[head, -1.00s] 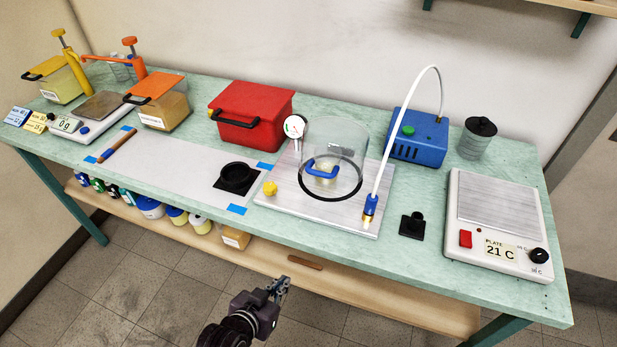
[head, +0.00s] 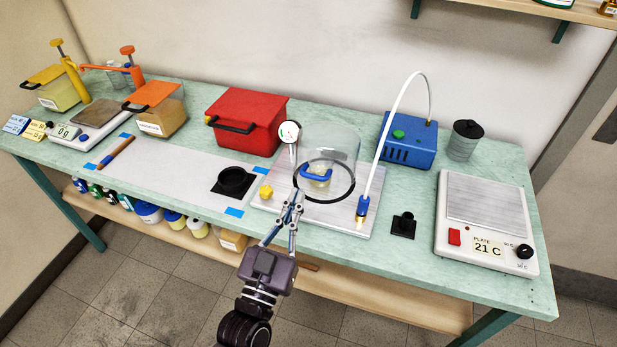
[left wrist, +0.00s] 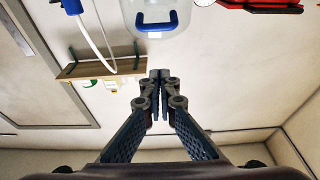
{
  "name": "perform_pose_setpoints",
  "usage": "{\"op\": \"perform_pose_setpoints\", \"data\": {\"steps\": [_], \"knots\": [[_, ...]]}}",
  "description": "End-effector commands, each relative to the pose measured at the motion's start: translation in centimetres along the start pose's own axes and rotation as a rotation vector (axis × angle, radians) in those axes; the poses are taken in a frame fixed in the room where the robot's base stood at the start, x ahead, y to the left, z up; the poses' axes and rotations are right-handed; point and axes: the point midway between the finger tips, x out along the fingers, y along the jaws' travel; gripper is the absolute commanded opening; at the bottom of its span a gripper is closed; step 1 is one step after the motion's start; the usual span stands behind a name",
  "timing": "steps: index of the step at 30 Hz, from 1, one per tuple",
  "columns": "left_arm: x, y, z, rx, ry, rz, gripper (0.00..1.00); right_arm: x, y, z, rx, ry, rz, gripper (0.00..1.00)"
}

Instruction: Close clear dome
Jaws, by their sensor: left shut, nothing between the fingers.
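The clear dome (head: 338,138) is a see-through cylinder on the silver plate (head: 275,206) in the head view, with a black ring (head: 343,198) at its lower end. Its blue handle (head: 316,179) shows within the ring's outline. I cannot tell whether the dome is seated or tilted. The left wrist view, upside down, shows the dome (left wrist: 180,11) and handle (left wrist: 156,24) at the top. My left gripper (head: 297,194) is shut and empty, near the plate's front edge, below and left of the handle. Its fingertips (left wrist: 158,74) meet in the wrist view, apart from the handle. My right gripper is out of view.
A round gauge (head: 289,132) and yellow knob (head: 266,192) stand left of the dome. A white hose (head: 381,145) arches right of it to the blue pump (head: 405,152). A red box (head: 245,132) stands behind left; a hot plate (head: 485,205) is at right.

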Motion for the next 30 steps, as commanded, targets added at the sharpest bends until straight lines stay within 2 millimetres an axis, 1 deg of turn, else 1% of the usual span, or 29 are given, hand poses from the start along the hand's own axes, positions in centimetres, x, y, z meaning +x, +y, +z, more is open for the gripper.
{"op": "perform_pose_setpoints", "data": {"steps": [1, 3, 14, 15, 16, 18, 21, 25, 30], "knots": [[0.9, 0.0, -0.3, 0.000, 0.003, -0.001, 0.00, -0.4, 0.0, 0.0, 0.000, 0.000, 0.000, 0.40], [2.1, 0.0, -0.4, 0.000, 0.003, 0.000, 0.00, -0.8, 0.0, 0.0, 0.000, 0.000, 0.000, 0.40], [9.1, 0.0, -0.3, 0.001, 0.000, 0.001, 0.00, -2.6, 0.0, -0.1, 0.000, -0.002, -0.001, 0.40], [9.2, 0.0, 0.2, 0.002, -0.005, 0.002, 0.00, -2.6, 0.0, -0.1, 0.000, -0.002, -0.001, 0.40], [8.8, 0.0, 1.0, 0.003, -0.007, 0.003, 0.00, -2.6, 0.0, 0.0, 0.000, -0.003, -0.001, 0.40], [8.4, 0.0, 1.9, 0.001, -0.007, 0.003, 0.00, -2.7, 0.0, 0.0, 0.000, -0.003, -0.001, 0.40], [8.1, 0.0, 2.8, 0.001, -0.004, 0.002, 0.00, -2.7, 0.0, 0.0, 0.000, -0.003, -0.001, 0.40], [7.8, 0.0, 3.5, 0.001, -0.002, 0.001, 0.00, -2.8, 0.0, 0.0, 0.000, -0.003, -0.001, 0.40], [7.7, 0.0, 3.8, 0.000, -0.002, 0.001, 0.00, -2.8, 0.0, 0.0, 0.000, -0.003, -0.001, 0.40]]}}
